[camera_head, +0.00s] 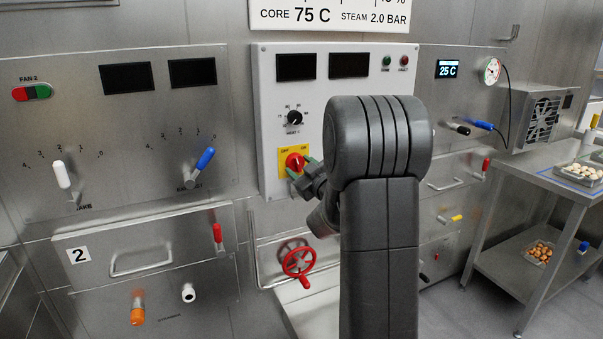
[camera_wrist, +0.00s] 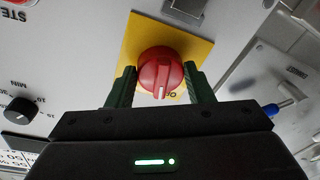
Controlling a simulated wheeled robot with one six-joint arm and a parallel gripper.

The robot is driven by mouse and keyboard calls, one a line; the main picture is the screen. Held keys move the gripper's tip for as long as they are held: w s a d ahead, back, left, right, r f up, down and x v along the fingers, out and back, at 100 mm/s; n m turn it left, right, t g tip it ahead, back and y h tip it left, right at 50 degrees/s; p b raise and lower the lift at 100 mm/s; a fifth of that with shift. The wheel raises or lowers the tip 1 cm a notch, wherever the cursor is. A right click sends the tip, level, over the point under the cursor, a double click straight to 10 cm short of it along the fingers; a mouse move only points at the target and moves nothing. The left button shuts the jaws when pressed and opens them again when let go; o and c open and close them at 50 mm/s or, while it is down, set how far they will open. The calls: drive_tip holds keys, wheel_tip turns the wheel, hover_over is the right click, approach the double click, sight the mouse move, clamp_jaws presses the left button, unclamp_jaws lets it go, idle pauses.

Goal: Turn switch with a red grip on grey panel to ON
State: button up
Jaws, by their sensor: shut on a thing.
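The switch has a round red grip (camera_head: 295,162) on a yellow plate (camera_head: 284,153) marked OFF at left and ON at right. It sits low on the light grey panel (camera_head: 264,110) in the head view. In the wrist view the red grip (camera_wrist: 160,75) shows a white pointer line on its ridge, and the yellow plate (camera_wrist: 136,30) is behind it. My gripper (camera_wrist: 160,88) has its two green fingers on either side of the grip, shut on it. In the head view my gripper (camera_head: 304,171) is at the switch, partly hidden by my arm.
Above the switch is a black dial (camera_head: 294,118) with two dark displays higher up. A red handwheel (camera_head: 298,262) is below. Panels with white and blue levers (camera_head: 200,165) stand at left. A steel table (camera_head: 540,180) with trays is at right.

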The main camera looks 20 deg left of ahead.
drive_tip(key=m+b, duration=0.1)
drive_tip(key=m, duration=0.2)
drive_tip(key=m+t+b, duration=0.1)
drive_tip(key=m, duration=0.2)
drive_tip(key=shift+s+a+f+m, duration=0.15)
drive_tip(key=shift+m, duration=0.25)
drive_tip(key=m, duration=0.6)
drive_tip(key=shift+s+t+b, duration=0.1)
drive_tip(key=shift+t+b, duration=0.3)
drive_tip(key=shift+h, duration=0.4)
drive_tip(key=o, duration=1)
drive_tip(key=b+v, duration=0.1)
drive_tip(key=v, duration=1.2)
drive_tip(key=shift+s+d, duration=0.2)
drive_tip(key=shift+d, duration=0.05)
drive_tip(key=shift+a+f, duration=0.1)
drive_tip(key=shift+f, duration=0.05)
drive_tip(key=p+x, duration=0.1)
drive_tip(key=x, duration=1.2)
drive_tip(key=shift+w+a+r, duration=0.2)
